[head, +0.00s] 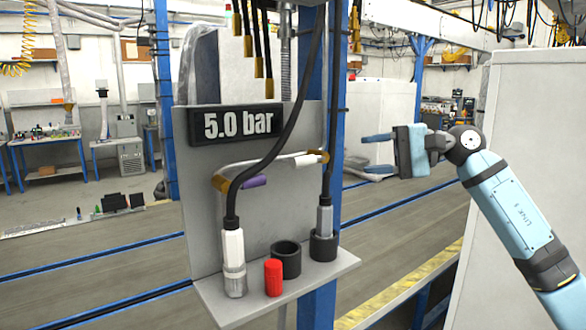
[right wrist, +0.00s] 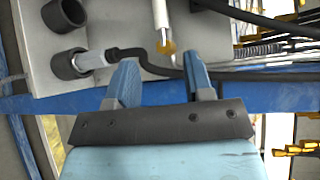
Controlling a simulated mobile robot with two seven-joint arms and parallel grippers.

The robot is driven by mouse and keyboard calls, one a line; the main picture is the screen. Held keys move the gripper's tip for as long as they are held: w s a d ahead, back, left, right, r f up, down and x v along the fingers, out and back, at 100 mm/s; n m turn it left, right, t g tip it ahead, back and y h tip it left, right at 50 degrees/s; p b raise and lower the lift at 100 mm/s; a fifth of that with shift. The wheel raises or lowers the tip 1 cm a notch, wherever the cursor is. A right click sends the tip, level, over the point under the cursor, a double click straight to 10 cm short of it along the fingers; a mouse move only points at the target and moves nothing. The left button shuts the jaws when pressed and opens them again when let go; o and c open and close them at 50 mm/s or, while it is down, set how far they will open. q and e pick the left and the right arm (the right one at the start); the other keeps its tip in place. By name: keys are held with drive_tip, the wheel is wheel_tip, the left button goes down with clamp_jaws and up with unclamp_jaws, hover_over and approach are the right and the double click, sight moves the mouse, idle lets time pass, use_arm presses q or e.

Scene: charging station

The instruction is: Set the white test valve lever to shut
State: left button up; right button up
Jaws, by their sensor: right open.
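The white test valve lever (head: 308,161) sits on a brass valve (head: 322,156) at the right end of a thin pipe on the grey panel. It points left, roughly along the pipe. In the right wrist view the white lever (right wrist: 160,14) and its brass valve (right wrist: 167,47) lie beyond the fingertips, near the middle. My right gripper (head: 368,156) is open and empty, right of the panel and apart from the lever. Its fingers also show in the right wrist view (right wrist: 160,78). My left gripper is not in view.
A purple lever (head: 254,182) sits at the pipe's left end. The display (head: 235,124) reads 5.0 bar. Below are a white nozzle (head: 233,250), a red cap (head: 273,278), an empty black holder (head: 286,260) and a grey nozzle (head: 325,218). A black hose (right wrist: 142,62) passes near the fingers.

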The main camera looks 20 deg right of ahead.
sight(312, 160)
drive_tip(key=p+x, duration=0.2)
drive_tip(key=x, duration=1.1)
drive_tip(key=shift+a+p, duration=0.3)
drive_tip(key=shift+a, duration=0.1)
clamp_jaws()
